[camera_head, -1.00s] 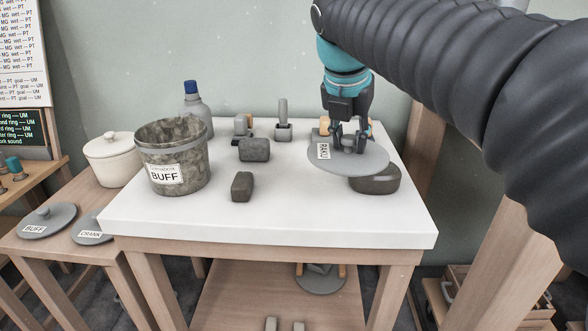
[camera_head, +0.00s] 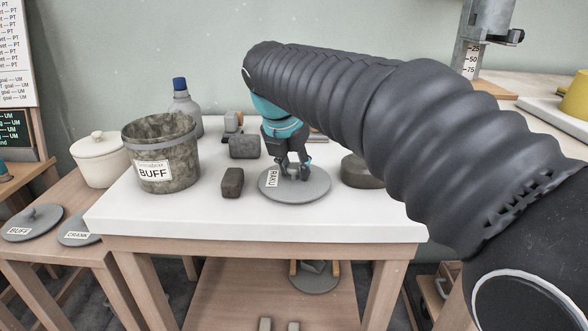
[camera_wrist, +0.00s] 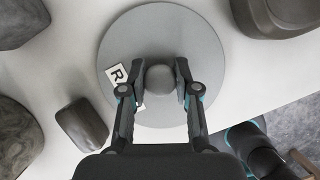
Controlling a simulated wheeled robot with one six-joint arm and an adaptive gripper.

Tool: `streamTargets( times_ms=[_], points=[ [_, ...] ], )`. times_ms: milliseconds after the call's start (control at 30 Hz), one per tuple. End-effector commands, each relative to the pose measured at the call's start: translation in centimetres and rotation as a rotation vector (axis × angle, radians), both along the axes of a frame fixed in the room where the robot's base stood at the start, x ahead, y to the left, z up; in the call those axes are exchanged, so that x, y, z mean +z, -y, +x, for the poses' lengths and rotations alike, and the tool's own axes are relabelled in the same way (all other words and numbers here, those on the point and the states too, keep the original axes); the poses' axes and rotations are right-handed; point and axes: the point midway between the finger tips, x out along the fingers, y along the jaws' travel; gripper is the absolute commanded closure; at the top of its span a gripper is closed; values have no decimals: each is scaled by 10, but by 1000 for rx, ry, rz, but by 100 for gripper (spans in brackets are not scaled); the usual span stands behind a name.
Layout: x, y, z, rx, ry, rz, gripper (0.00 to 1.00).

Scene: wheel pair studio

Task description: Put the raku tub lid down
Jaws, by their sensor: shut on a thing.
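The raku tub lid (camera_head: 312,187) is a round grey disc with a knob and a white "RAKU" label. It lies level at the white table top, right of the middle in the head view; I cannot tell whether it fully touches the table. My gripper (camera_head: 293,172) points down over it and is shut on its knob. In the wrist view the lid (camera_wrist: 205,50) fills the middle, and my gripper (camera_wrist: 160,82) has a finger on each side of the round knob. The label is partly hidden behind a finger.
A dark stone-like block (camera_head: 232,182) lies just left of the lid, and a dark rounded piece (camera_head: 358,172) sits close on its right. A "BUFF" tub (camera_head: 163,150) stands at the left. Another block (camera_head: 244,146) lies behind. The white table's front strip (camera_head: 250,223) is clear.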

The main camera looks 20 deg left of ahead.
Motion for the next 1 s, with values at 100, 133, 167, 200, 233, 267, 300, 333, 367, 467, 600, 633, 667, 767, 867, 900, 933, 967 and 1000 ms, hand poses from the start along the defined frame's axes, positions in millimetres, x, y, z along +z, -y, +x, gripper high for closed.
streamTargets(
  times_ms=[100, 133, 167, 200, 233, 267, 300, 333, 367, 467, 600, 633, 667, 767, 867, 900, 933, 967, 1000],
  points=[
    [1, 0, 0, -1, 1, 1, 100],
    [1, 0, 0, -1, 1, 1, 100],
    [1, 0, 0, -1, 1, 1, 100],
    [1, 0, 0, -1, 1, 1, 100],
    [0, 0, 0, -1, 1, 1, 100],
    [0, 0, 0, -1, 0, 0, 100],
    [-2, 0, 0, 0, 0, 0, 100],
    [-3, 0, 0, 0, 0, 0, 100],
    [-3, 0, 0, -1, 0, 0, 64],
    [-2, 0, 0, -1, 0, 0, 44],
    [-2, 0, 0, -1, 0, 0, 44],
    [-2, 0, 0, -1, 0, 0, 44],
    [-2, 0, 0, -1, 0, 0, 44],
    [-1, 0, 0, -1, 0, 0, 44],
    [5, 0, -1, -1, 1, 1, 44],
    [9, 0, -3, -1, 1, 1, 44],
    [13, -1, -4, -1, 1, 1, 44],
    [17, -1, -6, 1, 2, 2, 44],
    [24, -2, -9, 1, 2, 2, 44]
  ],
)
